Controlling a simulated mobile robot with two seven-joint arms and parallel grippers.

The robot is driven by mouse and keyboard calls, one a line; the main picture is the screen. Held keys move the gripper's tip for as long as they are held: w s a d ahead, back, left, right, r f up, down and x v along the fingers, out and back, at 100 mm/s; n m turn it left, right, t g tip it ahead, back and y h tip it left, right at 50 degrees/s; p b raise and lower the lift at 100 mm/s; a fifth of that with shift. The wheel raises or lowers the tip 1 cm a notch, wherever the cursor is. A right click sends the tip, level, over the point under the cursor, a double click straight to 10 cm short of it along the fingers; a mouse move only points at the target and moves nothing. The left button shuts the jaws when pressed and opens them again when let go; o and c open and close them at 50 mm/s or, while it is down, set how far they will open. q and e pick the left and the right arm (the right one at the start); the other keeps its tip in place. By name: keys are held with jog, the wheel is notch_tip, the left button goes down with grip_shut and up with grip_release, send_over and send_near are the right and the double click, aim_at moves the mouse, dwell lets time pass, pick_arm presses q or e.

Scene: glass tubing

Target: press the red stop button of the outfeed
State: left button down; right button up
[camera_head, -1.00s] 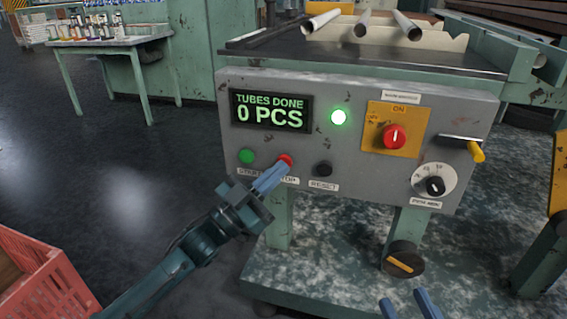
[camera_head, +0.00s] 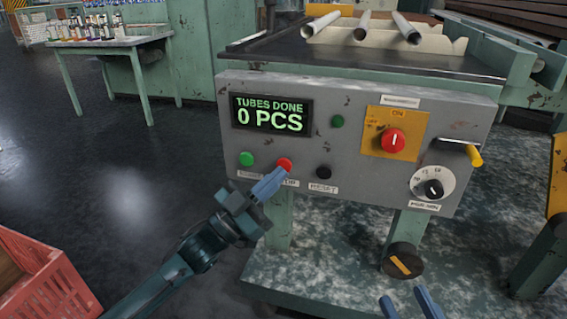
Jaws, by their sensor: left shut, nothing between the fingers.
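The red stop button (camera_head: 284,163) sits on the grey control panel (camera_head: 340,175), between the green start button (camera_head: 246,159) and the black reset button (camera_head: 323,172). My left gripper (camera_head: 283,173) is shut and empty, its blue fingertips just below and in front of the red button. I cannot tell whether they touch it. The fingers partly cover the button's label. The lamp (camera_head: 337,121) on the panel is dark green and unlit. The display (camera_head: 271,111) reads "TUBES DONE 0 PCS". My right gripper (camera_head: 408,299) shows only its two separated blue fingertips at the bottom edge.
The panel also carries a red rotary switch (camera_head: 392,140) on a yellow plate, a yellow-tipped lever (camera_head: 474,155) and a dial (camera_head: 433,188). Glass tubes (camera_head: 361,27) lie on the rack above. A red crate (camera_head: 45,287) stands at the lower left.

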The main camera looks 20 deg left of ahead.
pick_arm(q)
jog(key=shift+s, duration=0.25)
jog(key=s+p, duration=0.2)
jog(key=s, duration=0.3)
jog(key=shift+a+p, duration=0.1)
jog(key=shift+p, duration=0.2)
dwell(0.5)
